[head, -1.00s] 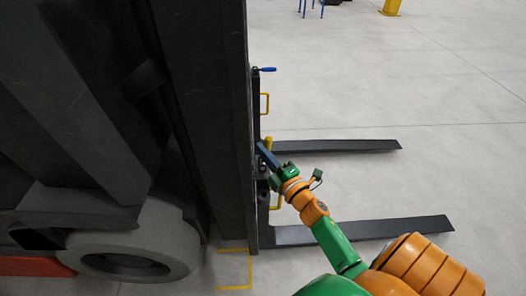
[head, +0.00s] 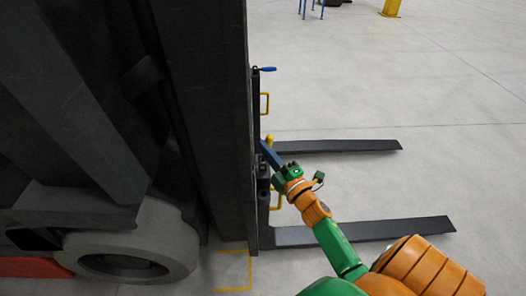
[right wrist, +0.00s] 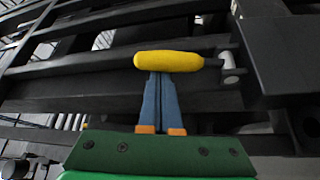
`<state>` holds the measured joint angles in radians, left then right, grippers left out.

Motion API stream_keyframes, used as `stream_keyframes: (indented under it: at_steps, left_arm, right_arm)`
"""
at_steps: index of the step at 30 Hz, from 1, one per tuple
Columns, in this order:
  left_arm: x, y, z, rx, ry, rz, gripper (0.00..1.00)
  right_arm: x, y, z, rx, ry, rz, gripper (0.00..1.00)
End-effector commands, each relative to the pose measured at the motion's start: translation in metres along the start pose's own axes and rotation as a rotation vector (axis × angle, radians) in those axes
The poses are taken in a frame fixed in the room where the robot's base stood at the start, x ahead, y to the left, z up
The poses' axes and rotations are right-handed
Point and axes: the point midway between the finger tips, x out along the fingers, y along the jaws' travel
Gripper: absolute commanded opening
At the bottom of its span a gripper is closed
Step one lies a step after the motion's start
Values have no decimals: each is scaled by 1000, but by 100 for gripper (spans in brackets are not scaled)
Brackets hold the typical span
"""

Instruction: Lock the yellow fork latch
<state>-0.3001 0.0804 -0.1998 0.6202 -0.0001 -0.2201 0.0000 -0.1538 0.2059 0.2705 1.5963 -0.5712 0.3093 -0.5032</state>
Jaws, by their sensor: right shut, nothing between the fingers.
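The yellow latch handle (right wrist: 168,62) lies roughly level across the right wrist view, joined at its right end to a pale pin on the dark fork carriage. In the head view only a small yellow bit of it (head: 269,138) shows, by the carriage just above my fingertips. My right gripper (head: 264,145) is shut and empty. In the right wrist view its blue fingers (right wrist: 159,76) are together, their tips meeting the handle's lower edge in the picture. Whether they touch it I cannot tell. My left gripper is not in view.
Two dark forks (head: 350,146) (head: 380,231) stick out to the right over the grey floor. The dark forklift mast (head: 222,130) and a wheel (head: 140,243) fill the left. A yellow bracket (head: 268,103) and a blue-handled lever (head: 267,69) sit farther up the carriage.

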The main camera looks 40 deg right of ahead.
Motion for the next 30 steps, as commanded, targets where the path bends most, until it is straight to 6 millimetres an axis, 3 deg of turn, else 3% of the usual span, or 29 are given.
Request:
stream_keyframes:
  at_steps: [14,30]
  left_arm:
    - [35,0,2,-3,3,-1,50]
    - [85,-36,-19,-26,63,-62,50]
  right_arm:
    - [-11,-5,19,220,-2,131,0]
    - [-30,-18,51,665,-1,393,0]
